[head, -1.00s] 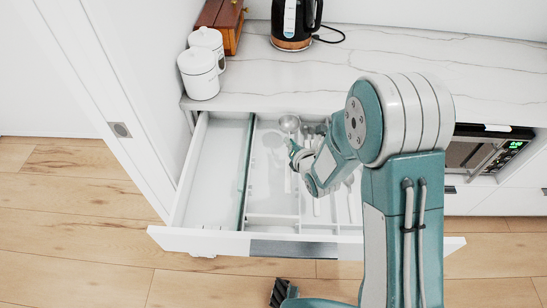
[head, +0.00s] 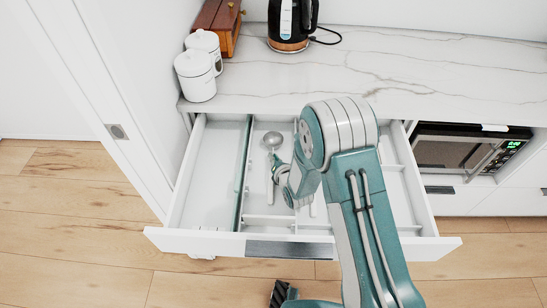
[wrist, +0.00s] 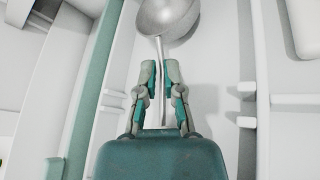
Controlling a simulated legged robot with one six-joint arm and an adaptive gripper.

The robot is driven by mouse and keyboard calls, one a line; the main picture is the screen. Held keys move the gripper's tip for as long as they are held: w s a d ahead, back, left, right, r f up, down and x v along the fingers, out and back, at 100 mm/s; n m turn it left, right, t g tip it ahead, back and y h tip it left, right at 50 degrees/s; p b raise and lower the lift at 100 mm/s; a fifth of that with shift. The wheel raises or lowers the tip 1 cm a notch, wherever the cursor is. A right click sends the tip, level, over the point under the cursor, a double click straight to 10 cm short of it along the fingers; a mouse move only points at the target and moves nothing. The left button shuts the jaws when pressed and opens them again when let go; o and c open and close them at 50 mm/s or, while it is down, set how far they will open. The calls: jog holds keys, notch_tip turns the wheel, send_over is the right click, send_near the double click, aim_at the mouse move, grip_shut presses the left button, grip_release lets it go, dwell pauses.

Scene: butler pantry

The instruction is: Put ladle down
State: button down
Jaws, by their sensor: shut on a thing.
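The silver ladle (head: 272,139) is over the open drawer (head: 210,170), in the compartment just right of the green divider. Its round bowl points to the back of the drawer. My gripper (head: 279,168) is low inside the drawer, shut on the ladle's thin handle. In the wrist view the ladle's bowl (wrist: 167,15) is ahead of the fingers. The handle runs between the two fingertips (wrist: 160,72). I cannot tell whether the ladle touches the drawer floor. My arm hides part of the drawer's middle and right.
The green divider (head: 243,172) stands close left of my gripper; the left compartment is empty. White canisters (head: 196,75), a wooden box (head: 219,22) and a kettle (head: 292,22) stand on the marble counter (head: 400,75). A microwave (head: 455,153) is at the right.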

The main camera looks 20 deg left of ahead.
jog(key=c, duration=0.8)
grip_release()
jog(key=shift+f, duration=0.15)
jog(key=shift+o, duration=0.2)
jog(key=shift+a, duration=0.2)
